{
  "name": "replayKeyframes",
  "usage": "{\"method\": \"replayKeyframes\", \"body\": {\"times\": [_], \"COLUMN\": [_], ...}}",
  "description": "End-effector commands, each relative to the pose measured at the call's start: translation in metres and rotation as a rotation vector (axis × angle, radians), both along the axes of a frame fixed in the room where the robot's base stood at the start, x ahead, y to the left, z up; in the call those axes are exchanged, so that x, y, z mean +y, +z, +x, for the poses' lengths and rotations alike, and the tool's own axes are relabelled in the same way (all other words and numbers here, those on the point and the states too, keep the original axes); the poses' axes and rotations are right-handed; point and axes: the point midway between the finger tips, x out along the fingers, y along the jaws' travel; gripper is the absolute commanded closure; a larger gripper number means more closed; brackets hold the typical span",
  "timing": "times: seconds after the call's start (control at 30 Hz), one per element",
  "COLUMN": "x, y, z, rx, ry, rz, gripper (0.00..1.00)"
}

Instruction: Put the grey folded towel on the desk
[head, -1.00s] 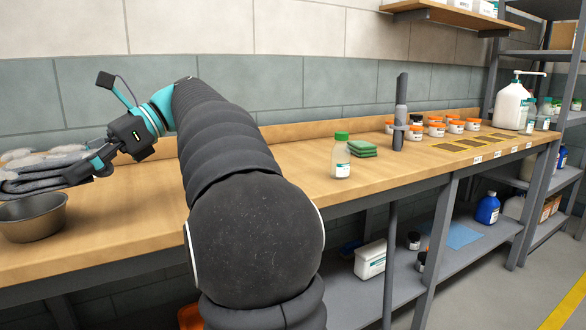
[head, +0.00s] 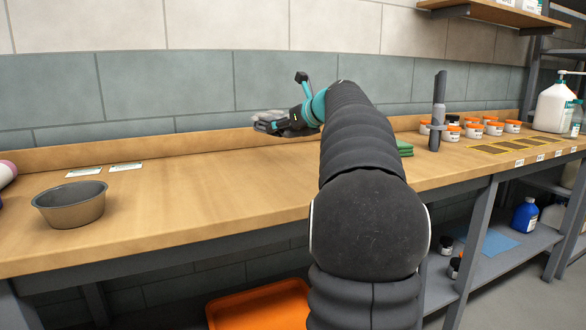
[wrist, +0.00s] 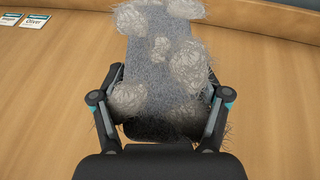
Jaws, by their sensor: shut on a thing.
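My gripper (head: 283,124) is shut on the grey folded towel (head: 266,117). The towel also shows in the wrist view (wrist: 157,78), between the two fingers, with several pale clumps of hair on it. The gripper's lower end hides part of the towel. The head view shows it above the wooden worktop (head: 190,195), near the back wall. No separate desk can be told apart from this worktop.
A metal bowl (head: 70,208) stands on the left of the worktop, with two cards (head: 104,170) behind it. The worktop between bowl and arm is clear.

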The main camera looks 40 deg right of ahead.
Motion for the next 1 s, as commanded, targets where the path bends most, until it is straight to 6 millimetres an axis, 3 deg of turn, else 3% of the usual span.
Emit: {"method": "replayKeyframes", "body": {"times": [0.1, 0.3, 0.6, 0.87, 1.0], "x": [-0.045, -0.079, -0.082, -0.082, -0.082], "y": [0.006, 0.011, -0.037, -0.055, -0.074], "z": [-0.008, -0.017, -0.018, -0.018, -0.018], "rx": [-0.001, 0.001, 0.002, 0.001, 0.002], "ry": [-0.139, -0.251, -0.263, -0.262, -0.261], "rz": [-0.003, -0.001, 0.000, 0.001, 0.001], "gripper": [0.60, 0.61, 0.61, 0.61, 0.61]}}
